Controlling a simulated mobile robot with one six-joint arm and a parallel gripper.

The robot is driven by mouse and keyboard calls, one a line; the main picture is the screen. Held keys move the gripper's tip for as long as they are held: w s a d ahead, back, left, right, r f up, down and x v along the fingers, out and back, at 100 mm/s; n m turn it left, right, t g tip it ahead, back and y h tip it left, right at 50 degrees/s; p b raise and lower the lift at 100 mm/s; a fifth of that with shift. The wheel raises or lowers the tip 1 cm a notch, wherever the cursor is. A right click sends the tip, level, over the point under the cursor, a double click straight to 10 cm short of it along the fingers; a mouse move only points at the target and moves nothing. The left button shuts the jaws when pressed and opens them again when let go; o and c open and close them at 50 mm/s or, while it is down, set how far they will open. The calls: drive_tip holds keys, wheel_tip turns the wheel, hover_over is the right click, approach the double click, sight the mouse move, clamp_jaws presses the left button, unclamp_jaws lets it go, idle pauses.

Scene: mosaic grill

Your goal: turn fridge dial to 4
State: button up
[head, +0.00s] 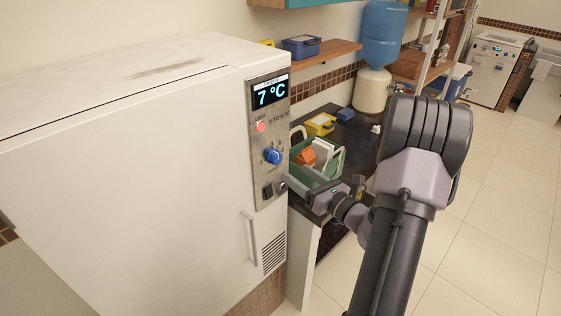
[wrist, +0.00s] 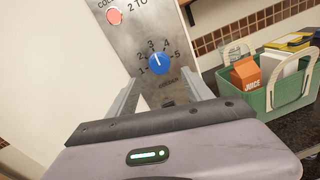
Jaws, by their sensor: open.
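The blue fridge dial (head: 272,156) is on the grey control panel at the fridge's right front edge. In the wrist view the dial (wrist: 159,63) has numbers 1 to 5 around its upper side, and its white mark points up and slightly left, about at 3. My gripper (wrist: 161,80) is open and empty, its two fingers spread to either side below the dial, apart from it. In the head view my gripper (head: 290,184) is in front of the panel's lower right, below and right of the dial.
The display (head: 270,93) reads 7 °C. A red button (head: 261,126) is above the dial and a black switch (head: 267,191) below it. A fridge handle (head: 249,238) is lower down. A green basket (head: 337,166) with a juice carton stands on the counter at right.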

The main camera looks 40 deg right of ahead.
sight(278, 159)
drive_tip(key=w, duration=0.7)
drive_tip(key=shift+w, duration=0.2)
drive_tip(key=shift+c, duration=0.5)
clamp_jaws()
drive_tip(key=shift+r+m+p, duration=0.1)
drive_tip(key=shift+m+p, duration=0.2)
drive_tip(key=shift+p, duration=0.1)
drive_tip(key=m+p, duration=0.3)
drive_tip(key=p, duration=0.1)
drive_tip(key=shift+r, duration=0.2)
drive_tip(key=shift+f+m+g+p, duration=0.15)
drive_tip(key=shift+m+g+p, duration=0.15)
drive_tip(key=shift+m+p, duration=2)
drive_tip(key=shift+m, duration=0.3)
